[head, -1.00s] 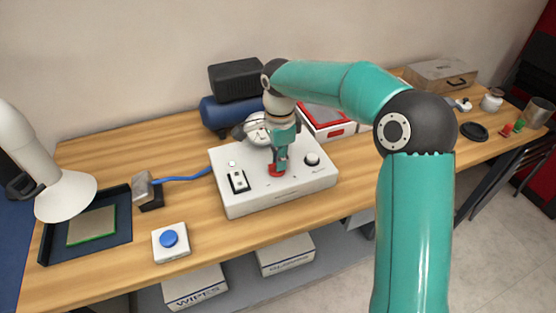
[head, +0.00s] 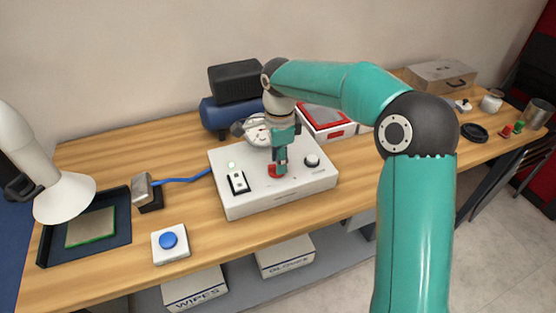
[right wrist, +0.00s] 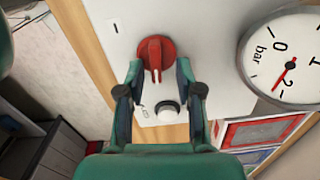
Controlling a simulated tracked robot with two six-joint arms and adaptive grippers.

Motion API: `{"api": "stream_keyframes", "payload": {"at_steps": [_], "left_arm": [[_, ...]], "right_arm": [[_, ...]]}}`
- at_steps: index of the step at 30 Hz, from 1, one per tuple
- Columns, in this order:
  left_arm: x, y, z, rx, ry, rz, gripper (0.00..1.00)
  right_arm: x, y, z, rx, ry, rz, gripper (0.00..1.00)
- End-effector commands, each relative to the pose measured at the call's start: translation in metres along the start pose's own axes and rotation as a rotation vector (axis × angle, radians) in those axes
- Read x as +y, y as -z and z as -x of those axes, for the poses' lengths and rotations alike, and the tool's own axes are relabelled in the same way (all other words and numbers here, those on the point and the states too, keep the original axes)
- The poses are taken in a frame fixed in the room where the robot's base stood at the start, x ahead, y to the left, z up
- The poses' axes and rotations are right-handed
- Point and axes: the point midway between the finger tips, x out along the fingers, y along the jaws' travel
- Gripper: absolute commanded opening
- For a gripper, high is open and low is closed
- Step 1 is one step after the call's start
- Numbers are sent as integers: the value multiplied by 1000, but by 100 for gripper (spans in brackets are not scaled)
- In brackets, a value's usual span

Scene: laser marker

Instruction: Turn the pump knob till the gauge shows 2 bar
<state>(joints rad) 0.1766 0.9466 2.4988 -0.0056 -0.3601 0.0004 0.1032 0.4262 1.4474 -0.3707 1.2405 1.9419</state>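The red pump knob (right wrist: 155,52) sits on the top of a white device (head: 240,204), which also carries the round gauge (right wrist: 262,75) marked in bar. In the right wrist view the gauge's red needle points down and left, on the side of the 2; its exact reading is hard to tell. My right gripper (right wrist: 157,68) is over the knob with its fingers apart, one on each side. A small space seems to show beside each fingertip. In the head view my right gripper (head: 280,158) partly covers the knob (head: 277,171). My left gripper is not in view.
A blue button box (head: 170,243), a dark tray (head: 119,230) and a white lamp (head: 66,197) are at left.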

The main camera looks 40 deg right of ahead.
Motion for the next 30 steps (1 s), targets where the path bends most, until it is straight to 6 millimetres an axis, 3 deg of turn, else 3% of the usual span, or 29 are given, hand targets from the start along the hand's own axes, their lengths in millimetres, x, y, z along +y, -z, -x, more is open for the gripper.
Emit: {"api": "stream_keyframes", "payload": {"at_steps": [8,13,24,30], "left_arm": [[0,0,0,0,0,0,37],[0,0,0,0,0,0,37],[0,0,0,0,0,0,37],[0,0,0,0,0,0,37]], "right_arm": [[2,0,-1,0,-7,1,36],[1,-1,11,0,-6,1,36],[-1,-1,81,-1,-2,2,36],[-1,-1,109,0,-3,1,36]]}}
